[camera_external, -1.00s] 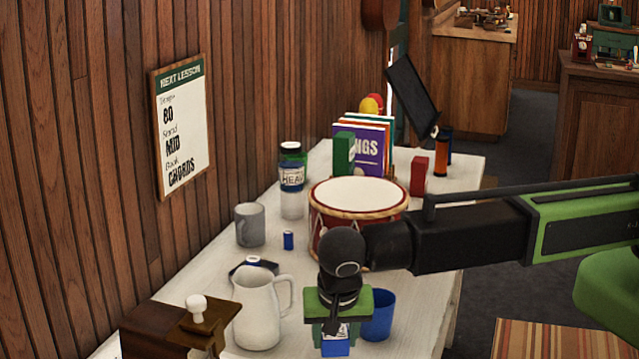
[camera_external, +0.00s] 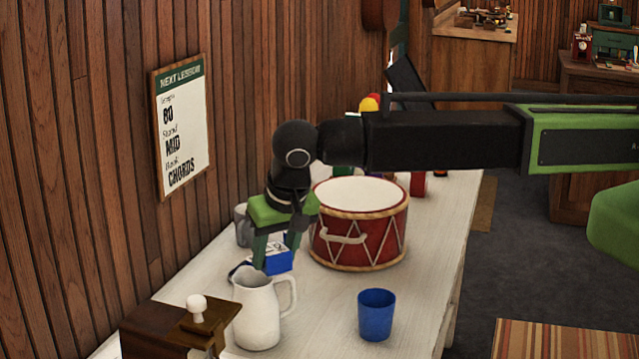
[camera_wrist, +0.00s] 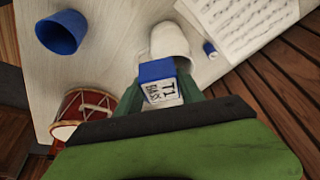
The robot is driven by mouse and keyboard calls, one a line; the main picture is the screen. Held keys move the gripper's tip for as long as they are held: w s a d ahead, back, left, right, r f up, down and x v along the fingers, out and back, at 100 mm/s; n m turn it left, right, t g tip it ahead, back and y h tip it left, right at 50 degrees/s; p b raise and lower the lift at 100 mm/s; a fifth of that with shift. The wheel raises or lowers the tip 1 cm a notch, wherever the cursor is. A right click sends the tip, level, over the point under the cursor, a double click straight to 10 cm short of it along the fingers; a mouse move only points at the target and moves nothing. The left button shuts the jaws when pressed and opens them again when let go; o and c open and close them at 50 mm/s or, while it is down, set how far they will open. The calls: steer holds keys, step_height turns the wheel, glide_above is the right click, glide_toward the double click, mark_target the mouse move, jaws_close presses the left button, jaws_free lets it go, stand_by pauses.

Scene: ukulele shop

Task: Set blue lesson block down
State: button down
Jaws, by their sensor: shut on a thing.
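The blue lesson block (camera_external: 277,259) is between the green fingers of my gripper (camera_external: 275,248), which is shut on it. The block hangs behind the white pitcher (camera_external: 257,312) and left of the red drum (camera_external: 359,225). In the wrist view the block (camera_wrist: 157,70) shows a white label with black print between my fingertips (camera_wrist: 158,92). Whether its underside touches anything below cannot be told.
A grey mug (camera_external: 241,225) is partly hidden behind my gripper. A blue cup (camera_external: 376,314) stands at the front right. A wooden box with a white knob (camera_external: 196,303) is at the front left. Sheet music (camera_wrist: 235,25) and a small blue cylinder (camera_wrist: 210,50) show in the wrist view.

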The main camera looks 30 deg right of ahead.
steer(key=w+d+f+n+g+y+b, duration=0.1)
steer(key=w+f+n+y+b, duration=0.2)
steer(key=w, duration=0.9)
steer(key=w+d+f+n+b, duration=0.1)
steer(key=w+f+n+b, duration=0.3)
steer(key=w, duration=0.8)
steer(key=shift+n, duration=0.6)
steer(key=s+a+f+b, duration=0.1)
steer(key=a+f, duration=0.1)
steer(key=a, duration=0.1)
steer(key=s+a+f+b, duration=0.1)
steer(key=a+f+b, duration=0.1)
steer(key=a, duration=0.2)
steer(key=s+a+f+b, duration=0.2)
steer(key=a, duration=0.1)
steer(key=shift+a, duration=0.35)
steer(key=shift+s+a, duration=0.15)
step_height(320, 180, down, 4)
steer(key=b, duration=0.4)
steer(key=shift+f+b, duration=0.15)
steer(key=shift+b, duration=0.15)
steer(key=shift+r, duration=0.3)
steer(key=shift+f, duration=0.25)
steer(key=c, duration=0.7)
jaws_free()
